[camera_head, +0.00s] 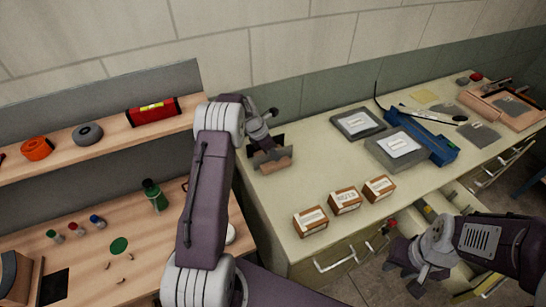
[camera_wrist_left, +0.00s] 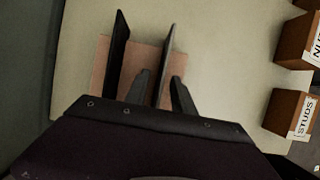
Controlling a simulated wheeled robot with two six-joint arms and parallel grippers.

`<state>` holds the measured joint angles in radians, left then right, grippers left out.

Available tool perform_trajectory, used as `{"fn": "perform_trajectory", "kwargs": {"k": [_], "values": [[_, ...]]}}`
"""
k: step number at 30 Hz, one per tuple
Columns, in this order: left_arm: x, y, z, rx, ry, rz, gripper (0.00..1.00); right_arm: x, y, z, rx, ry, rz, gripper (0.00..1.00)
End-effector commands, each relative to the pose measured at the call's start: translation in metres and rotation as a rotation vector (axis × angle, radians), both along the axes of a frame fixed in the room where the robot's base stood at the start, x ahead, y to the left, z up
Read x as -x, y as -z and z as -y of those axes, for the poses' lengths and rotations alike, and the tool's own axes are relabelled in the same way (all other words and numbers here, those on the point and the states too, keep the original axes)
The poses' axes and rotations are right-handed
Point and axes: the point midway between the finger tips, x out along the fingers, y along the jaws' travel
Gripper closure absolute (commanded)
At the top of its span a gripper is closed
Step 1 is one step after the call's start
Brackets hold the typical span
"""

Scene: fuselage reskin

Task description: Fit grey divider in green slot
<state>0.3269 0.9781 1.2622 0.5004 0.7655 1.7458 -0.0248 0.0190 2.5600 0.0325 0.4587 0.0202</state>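Two dark grey upright plates, likely dividers, stand on a brown base (camera_wrist_left: 102,80) on the bench; the head view shows this rack (camera_head: 277,164) too. My left gripper (camera_wrist_left: 160,76) points down at it, open, its fingers on either side of the right-hand grey plate (camera_wrist_left: 169,42). Small gaps show between plate and fingers. The other plate (camera_wrist_left: 119,45) is left of the fingers. In the head view my left gripper (camera_head: 265,138) partly covers the rack. My right gripper (camera_head: 404,279) looks open and empty beside the open drawer (camera_head: 448,211). I cannot make out a green slot.
Several labelled brown boxes (camera_head: 345,200) stand along the bench's front edge. Grey cases (camera_head: 395,148) and a blue tool (camera_head: 425,140) lie farther right. A shelf unit (camera_head: 95,141) is on the left. Bench space right of the rack is clear.

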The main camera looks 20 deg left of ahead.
Motion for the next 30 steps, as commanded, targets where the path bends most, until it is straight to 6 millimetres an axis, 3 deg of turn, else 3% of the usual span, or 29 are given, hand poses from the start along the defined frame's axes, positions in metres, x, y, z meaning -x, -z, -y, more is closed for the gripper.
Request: {"fn": "perform_trajectory", "kwargs": {"k": [4, 7, 30], "values": [[-0.0001, -0.0003, 0.0, 0.001, 0.0, 0.001, 0.73, 0.0001, 0.0003, 0.0, 0.0, 0.0, 0.0, 0.67], [-0.0001, -0.0004, 0.0001, 0.001, 0.0, 0.001, 1.0, 0.0, 0.0003, 0.0, 0.0, 0.0, 0.0, 0.67], [0.0, -0.0006, 0.0, 0.0, 0.0, 0.0, 1.0, 0.0001, 0.0003, 0.0, 0.0, 0.0, 0.0, 0.67]]}}
